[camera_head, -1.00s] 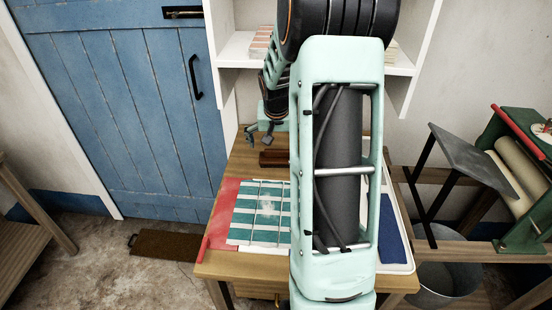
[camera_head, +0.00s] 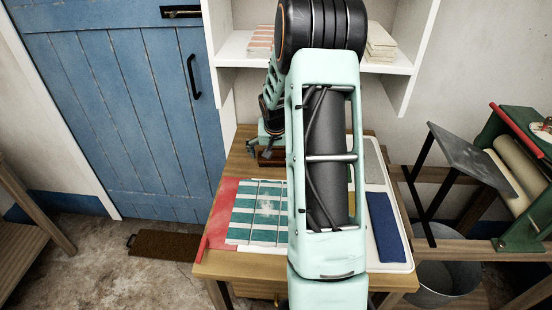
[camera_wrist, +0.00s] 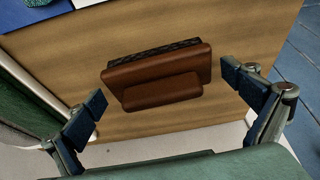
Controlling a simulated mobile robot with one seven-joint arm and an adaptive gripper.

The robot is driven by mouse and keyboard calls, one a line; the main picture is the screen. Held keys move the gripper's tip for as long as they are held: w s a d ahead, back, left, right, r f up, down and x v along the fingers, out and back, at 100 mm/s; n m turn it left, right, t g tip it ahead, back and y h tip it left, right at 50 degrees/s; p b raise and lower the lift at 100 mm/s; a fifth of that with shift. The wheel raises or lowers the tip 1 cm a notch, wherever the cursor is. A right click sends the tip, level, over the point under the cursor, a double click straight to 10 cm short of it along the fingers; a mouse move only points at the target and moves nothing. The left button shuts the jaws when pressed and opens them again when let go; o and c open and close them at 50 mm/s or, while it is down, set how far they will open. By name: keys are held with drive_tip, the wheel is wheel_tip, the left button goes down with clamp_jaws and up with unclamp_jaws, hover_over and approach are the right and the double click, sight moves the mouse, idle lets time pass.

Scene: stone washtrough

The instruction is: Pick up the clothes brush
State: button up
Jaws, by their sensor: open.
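The clothes brush (camera_wrist: 155,72) is a brown wooden block with a smaller raised brown grip and a dark bristle edge. It lies on the wooden table (camera_wrist: 215,35) in the wrist view. My gripper (camera_wrist: 168,92) is open, with one finger to the left and one to the right of the brush, apart from it. Nothing is between the fingers' pads in contact. In the head view my gripper (camera_head: 262,146) is at the table's back left, and the brush (camera_head: 270,160) shows only partly beneath it.
A red mat (camera_head: 222,205) with a green and white striped cloth (camera_head: 256,212) lies in front. A white tray (camera_head: 400,262) with a blue cloth (camera_head: 385,228) is to the right. A white shelf (camera_head: 385,66) stands behind the table. A mangle (camera_head: 525,180) stands at right.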

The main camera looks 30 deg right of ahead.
drive_tip(key=c, duration=1.1)
drive_tip(key=shift+r, duration=0.1)
drive_tip(key=shift+r, duration=0.65)
drive_tip(key=s+a+r, duration=0.5)
drive_tip(key=s+r, duration=0.6)
drive_tip(key=s, duration=0.2)
drive_tip(key=shift+r, duration=0.25)
